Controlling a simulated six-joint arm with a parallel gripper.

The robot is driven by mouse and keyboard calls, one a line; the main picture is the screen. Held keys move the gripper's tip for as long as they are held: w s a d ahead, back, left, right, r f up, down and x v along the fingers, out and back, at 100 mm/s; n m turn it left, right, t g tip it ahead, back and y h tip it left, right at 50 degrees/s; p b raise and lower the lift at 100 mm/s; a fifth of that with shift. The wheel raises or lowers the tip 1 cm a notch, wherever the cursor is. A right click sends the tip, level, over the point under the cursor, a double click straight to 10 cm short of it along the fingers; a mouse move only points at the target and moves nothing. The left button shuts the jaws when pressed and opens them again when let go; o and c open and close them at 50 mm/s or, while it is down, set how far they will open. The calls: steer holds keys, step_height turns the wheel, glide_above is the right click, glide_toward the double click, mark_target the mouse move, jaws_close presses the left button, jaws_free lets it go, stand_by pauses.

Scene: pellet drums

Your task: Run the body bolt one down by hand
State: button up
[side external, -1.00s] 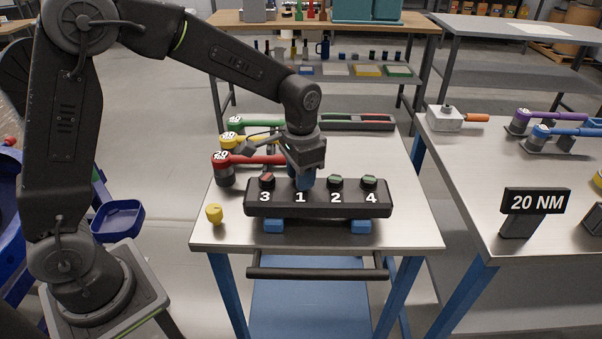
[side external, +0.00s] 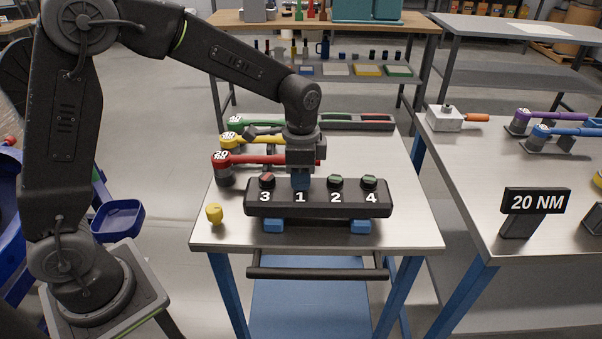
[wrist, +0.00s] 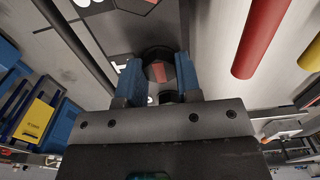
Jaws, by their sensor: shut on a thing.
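The black body block (side external: 350,210) stands on blue feet on the steel cart top, its positions marked 3, 1, 2 and 4 from left to right. My gripper (side external: 300,183) points straight down at position 1, its blue fingers shut on body bolt one (wrist: 158,72). That bolt has a dark round head with a red mark in the wrist view, and is hidden by the fingers in the side view. Bolt three (side external: 267,180) shows a red mark.
Red (side external: 245,161), yellow (side external: 231,141) and green (side external: 236,124) torque wrenches lie behind the block. A yellow knob-like piece (side external: 214,214) stands at front left. A "20 NM" sign (side external: 535,202) stands on the right bench. The cart's right side is clear.

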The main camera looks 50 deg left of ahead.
steer(key=shift+w+r, duration=0.1)
steer(key=shift+r, duration=0.1)
steer(key=o, duration=0.9)
steer(key=shift+f, duration=0.15)
step_height(320, 180, up, 14)
steer(key=shift+f, duration=0.1)
steer(key=shift+s, duration=0.2)
